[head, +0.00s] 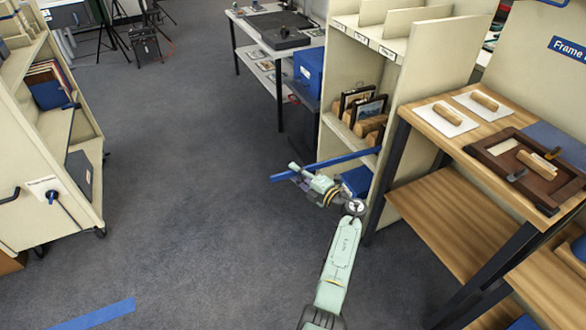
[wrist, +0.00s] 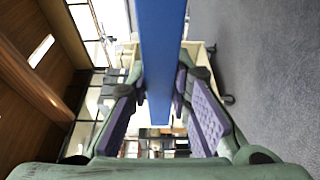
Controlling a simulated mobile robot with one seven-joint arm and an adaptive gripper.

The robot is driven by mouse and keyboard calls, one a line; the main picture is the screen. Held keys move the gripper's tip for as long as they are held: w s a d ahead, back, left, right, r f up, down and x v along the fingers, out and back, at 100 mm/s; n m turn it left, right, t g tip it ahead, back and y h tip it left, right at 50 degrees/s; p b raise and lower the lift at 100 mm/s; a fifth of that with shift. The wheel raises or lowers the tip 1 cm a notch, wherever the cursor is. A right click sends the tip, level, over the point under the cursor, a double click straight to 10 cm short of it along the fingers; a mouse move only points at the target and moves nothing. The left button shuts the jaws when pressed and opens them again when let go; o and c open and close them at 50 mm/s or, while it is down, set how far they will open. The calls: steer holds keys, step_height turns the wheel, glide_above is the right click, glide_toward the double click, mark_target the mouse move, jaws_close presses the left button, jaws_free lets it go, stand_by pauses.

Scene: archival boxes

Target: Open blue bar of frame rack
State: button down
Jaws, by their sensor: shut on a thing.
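The blue bar (head: 345,160) is a long flat strip at the cream frame rack (head: 405,95). Its right end meets the rack's right upright, and its left end sticks out past the rack over the carpet. My gripper (head: 297,172) is shut on the bar near that left end. In the wrist view, the bar (wrist: 160,50) runs down the middle between the purple pads of my gripper (wrist: 162,112); the exact contact is hard to see. Dark picture frames (head: 367,108) stand in wooden slots on the shelf above the bar.
A wooden table (head: 440,125) with white boards and a brown frame stands close on the right. A blue box (head: 308,68) is behind the rack. A wheeled cream cart (head: 80,185) stands at far left. The carpet (head: 190,150) between is clear.

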steer(key=shift+s+d+n+g+y, duration=0.3)
steer(key=shift+s+d, duration=0.2)
steer(key=shift+s, duration=0.3)
steer(key=shift+s+d+n+g+y, duration=0.3)
steer(key=shift+s+d+g, duration=0.2)
steer(key=shift+s, duration=0.25)
steer(key=shift+s+d+n+g+y, duration=0.25)
steer(key=shift+s+d, duration=0.25)
steer(key=shift+s, duration=0.3)
steer(key=c, duration=1.4)
jaws_free()
steer(key=shift+c, duration=0.2)
steer(key=v, duration=1.2)
